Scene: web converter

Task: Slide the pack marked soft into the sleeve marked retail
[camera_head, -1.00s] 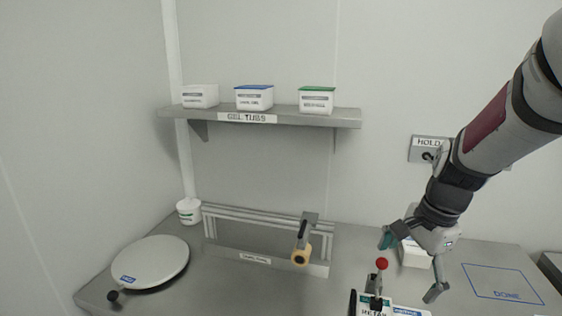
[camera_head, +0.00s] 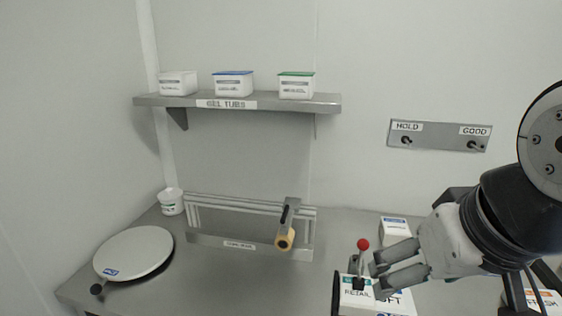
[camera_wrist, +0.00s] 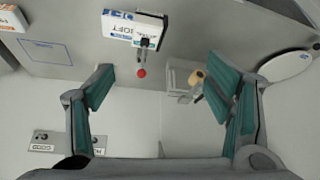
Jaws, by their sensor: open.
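The sleeve marked retail (camera_head: 352,297) is a white-fronted piece at the bottom of the head view, with a dark edge on its left. A red-knobbed lever (camera_head: 363,245) stands at it. The pack marked soft (camera_head: 398,302) is white and sits at the sleeve's right; its label is partly hidden. How far the pack is in the sleeve cannot be told. In the wrist view the soft pack (camera_wrist: 125,30) lies at the top beside the red knob (camera_wrist: 141,72). My gripper (camera_head: 376,273) is open and empty, fingers pointing left, close to the lever and over the pack.
A white box (camera_head: 394,230) stands behind my gripper, and another labelled box (camera_head: 543,300) is at the right edge. A metal frame with a yellow-ended arm (camera_head: 285,238) and a round plate (camera_head: 134,252) are to the left. A hold/good switch panel (camera_head: 440,135) is on the wall.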

